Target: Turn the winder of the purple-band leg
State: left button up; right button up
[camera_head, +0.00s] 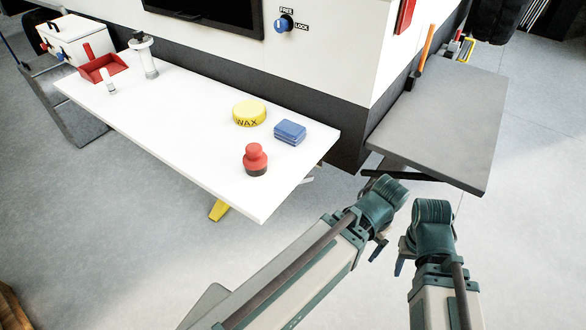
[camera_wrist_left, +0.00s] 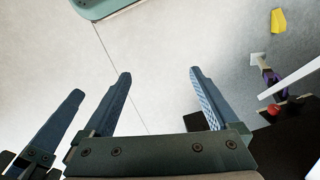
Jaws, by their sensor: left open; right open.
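The purple-band leg (camera_wrist_left: 267,77) shows at the right of the left wrist view, slim and dark with a purple band and a pale foot. A small red part (camera_wrist_left: 272,111) sits at its near end; I cannot tell whether this is the winder. I cannot make out the purple band in the head view. My left gripper (camera_wrist_left: 159,72) is open and empty, to the left of the leg and apart from it. My right gripper (camera_head: 399,266) is open beside the left one in the head view, its fingers pointing down and partly hidden; it touches nothing I can see.
A white table (camera_head: 190,130) holds a yellow wax tin (camera_head: 249,112), a blue block (camera_head: 290,132) and a red knob-shaped item (camera_head: 256,158). A grey shelf (camera_head: 445,125) juts out beyond my grippers. A yellow foot (camera_head: 219,210) shows under the table. Open floor lies around.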

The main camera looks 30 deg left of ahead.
pick_arm(q)
jog(key=w+a+f+n+t+h+b, duration=0.1)
jog(key=w+a+f+b, duration=0.25)
jog(key=f+b, duration=0.9)
jog(key=w+a+f+n+t+h+b, duration=0.1)
jog(key=w+a+f+h+b, duration=0.2)
jog(key=f+b, duration=0.95)
jog(key=w+a+f+n+t+b, duration=0.1)
jog(key=w+a+f+b, duration=0.25)
jog(key=f+b, duration=0.95)
jog(key=w+a+r+n+t+h, duration=0.25)
jog(key=w+a+r+t, duration=0.5)
jog(key=w+a, duration=0.45)
jog(key=w+a+r+n+t+y, duration=0.15)
jog(key=a+r+t, duration=0.35)
jog(key=a, duration=0.6)
jog(key=a+r+n+t+y, duration=0.3)
jog(key=a+r, duration=0.3)
jog(key=a, duration=0.5)
jog(key=w, duration=0.4)
jog(key=w+d, duration=0.1)
jog(key=w, duration=0.8)
jog(key=shift+w+d+b, duration=0.25)
jog(key=shift+w+b, duration=0.05)
